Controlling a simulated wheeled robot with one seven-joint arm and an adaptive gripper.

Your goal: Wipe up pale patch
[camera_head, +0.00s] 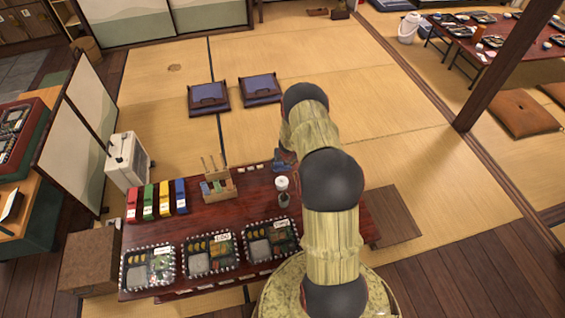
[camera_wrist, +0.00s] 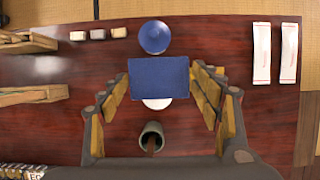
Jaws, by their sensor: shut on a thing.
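My gripper (camera_wrist: 160,82) is shut on a blue rectangular cloth (camera_wrist: 158,77), held flat between its fingertips in the wrist view. A pale round patch (camera_wrist: 157,103) shows on the dark red table (camera_wrist: 60,125), partly hidden under the cloth's near edge. I cannot tell whether the cloth touches the table. In the head view my arm covers most of the gripper, and the pale patch (camera_head: 281,183) lies left of the arm.
A blue bowl (camera_wrist: 155,37) sits just past the cloth. A grey-green cup (camera_wrist: 152,138) stands nearer, between the gripper's sides. Two white packets (camera_wrist: 275,53) lie right, small pale blocks (camera_wrist: 98,34) at the far edge. Bento trays (camera_head: 208,255) line the table's near side.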

